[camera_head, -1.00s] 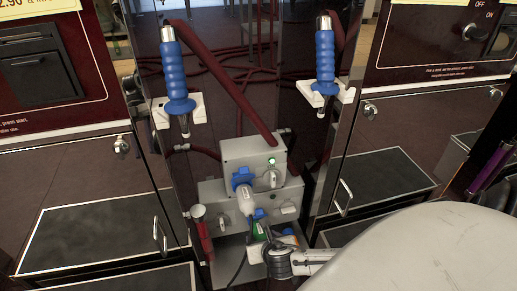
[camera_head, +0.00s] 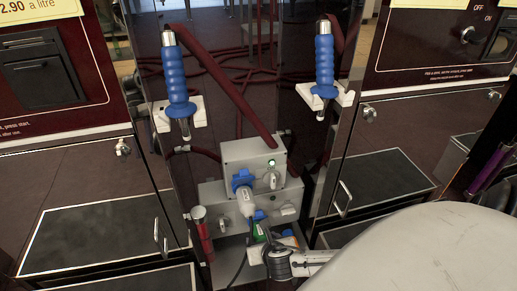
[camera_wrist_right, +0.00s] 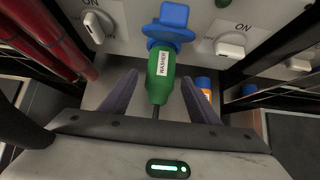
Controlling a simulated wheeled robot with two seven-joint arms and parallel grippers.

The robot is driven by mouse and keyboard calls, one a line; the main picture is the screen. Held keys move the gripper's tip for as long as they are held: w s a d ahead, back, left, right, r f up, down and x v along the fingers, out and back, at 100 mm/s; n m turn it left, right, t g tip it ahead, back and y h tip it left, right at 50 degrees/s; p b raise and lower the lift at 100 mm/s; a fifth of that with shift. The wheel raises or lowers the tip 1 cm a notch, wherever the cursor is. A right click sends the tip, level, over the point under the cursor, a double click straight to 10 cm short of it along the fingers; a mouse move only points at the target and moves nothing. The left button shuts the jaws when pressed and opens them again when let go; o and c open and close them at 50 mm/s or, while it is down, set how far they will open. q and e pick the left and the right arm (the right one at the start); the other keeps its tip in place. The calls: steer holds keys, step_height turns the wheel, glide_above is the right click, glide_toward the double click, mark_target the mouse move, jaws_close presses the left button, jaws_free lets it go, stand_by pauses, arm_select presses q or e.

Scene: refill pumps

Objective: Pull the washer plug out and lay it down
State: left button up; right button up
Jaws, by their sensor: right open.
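The washer plug (camera_wrist_right: 160,85) is green with a white label reading WASHER. It sits in a blue socket (camera_wrist_right: 170,24) on the lower grey box; in the head view the plug (camera_head: 259,231) is small and partly covered by my right gripper (camera_head: 267,246). In the right wrist view my right gripper (camera_wrist_right: 160,77) is open, with one dark finger on each side of the plug and visible gaps between. My left gripper is not in view.
A pale plug (camera_head: 247,208) in another blue socket (camera_head: 242,179) hangs just above. White knobs (camera_wrist_right: 230,48) marked ON flank the washer socket. A red hose (camera_wrist_right: 30,30) runs at the left in the wrist view. Blue-handled nozzles (camera_head: 175,75) hang higher up.

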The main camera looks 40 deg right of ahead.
steer(key=shift+p, duration=0.4)
jaws_close()
steer(key=s+a+p, duration=0.3)
steer(key=s, duration=0.2)
steer(key=shift+s, duration=0.15)
stand_by(1.3)
stand_by(0.3)
